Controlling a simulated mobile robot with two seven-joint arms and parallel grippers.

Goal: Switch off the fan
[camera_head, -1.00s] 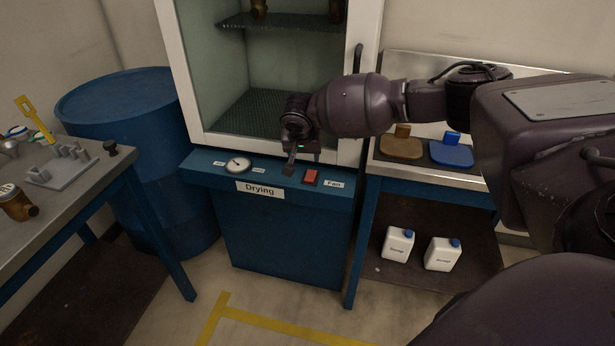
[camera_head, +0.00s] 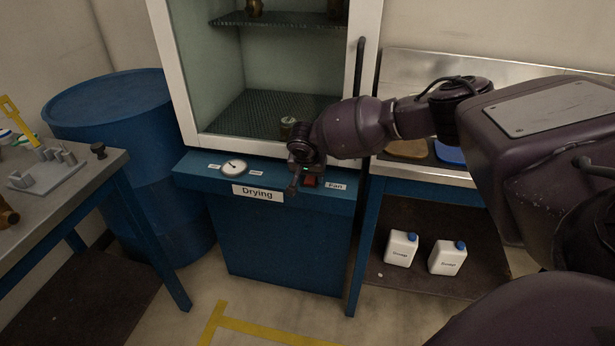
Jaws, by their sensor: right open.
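The red fan switch (camera_head: 311,182) sits on the blue front panel of the drying cabinet, left of the label "Fan" (camera_head: 336,186). It is partly hidden by my right gripper (camera_head: 296,187), which is open, points down and is in front of the panel at the switch's left side. I cannot tell whether it touches the switch, or which position the switch is in. The drying cabinet (camera_head: 262,228) has a white-framed glass front. My left gripper is not in view.
A round dial (camera_head: 233,168) and the "Drying" label (camera_head: 258,193) are left of the switch. A vertical door handle (camera_head: 359,75) is at the cabinet's right. A blue barrel (camera_head: 120,100) stands left, a workbench (camera_head: 95,185) farther left. White canisters (camera_head: 401,248) stand on the right lower shelf.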

